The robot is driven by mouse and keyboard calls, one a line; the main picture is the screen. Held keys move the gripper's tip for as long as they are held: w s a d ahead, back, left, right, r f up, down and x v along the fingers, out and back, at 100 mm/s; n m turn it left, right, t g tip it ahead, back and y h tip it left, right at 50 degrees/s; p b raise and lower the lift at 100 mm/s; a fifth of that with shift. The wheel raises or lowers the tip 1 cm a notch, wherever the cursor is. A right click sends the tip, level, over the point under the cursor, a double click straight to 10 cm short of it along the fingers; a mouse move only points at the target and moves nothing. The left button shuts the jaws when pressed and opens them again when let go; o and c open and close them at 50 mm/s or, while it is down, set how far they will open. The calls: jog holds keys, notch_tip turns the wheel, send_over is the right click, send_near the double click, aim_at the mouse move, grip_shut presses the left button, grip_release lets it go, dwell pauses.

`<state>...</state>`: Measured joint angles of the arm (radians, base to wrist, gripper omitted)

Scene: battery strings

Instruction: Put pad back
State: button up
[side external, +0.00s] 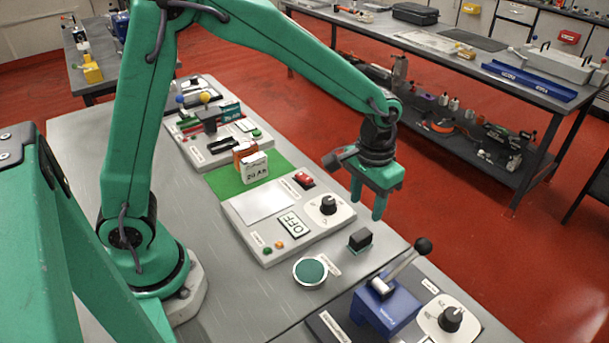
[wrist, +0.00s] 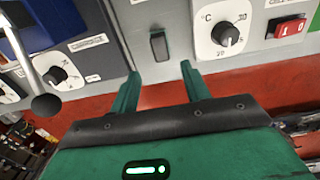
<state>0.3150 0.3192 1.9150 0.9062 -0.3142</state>
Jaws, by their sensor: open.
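I cannot tell for sure which thing is the pad. A small dark block (side external: 360,239) with a green lower edge sits on the grey bench near the control panel, and it also shows in the wrist view (wrist: 158,46). A round dish with a dark green face (side external: 311,270) lies to its left, nearer the camera. My gripper (side external: 367,210) is open, with its fingers pointing down above and behind the dark block. In the wrist view my gripper (wrist: 160,72) has nothing between its fingers, and the block lies just beyond the fingertips.
The control panel (side external: 262,205) has a knob, a red switch and an OFF sign. Beyond it a green mat (side external: 228,183) bears a white block marked 20 Ah (side external: 254,168) and an orange block. A blue lever device (side external: 385,309) stands at the front right. A red floor lies past the bench edge.

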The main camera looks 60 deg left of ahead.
jog(key=shift+r, duration=0.85)
jog(key=s+a+r+t, duration=0.2)
jog(key=s+a+r, duration=0.3)
jog(key=s, duration=0.3)
jog(key=s+a+r+t, duration=0.3)
jog(key=s+a+r, duration=0.3)
jog(key=s+a, duration=0.2)
jog(key=shift+s+r+t, duration=0.3)
jog(key=shift+s, duration=0.5)
dwell(0.6)
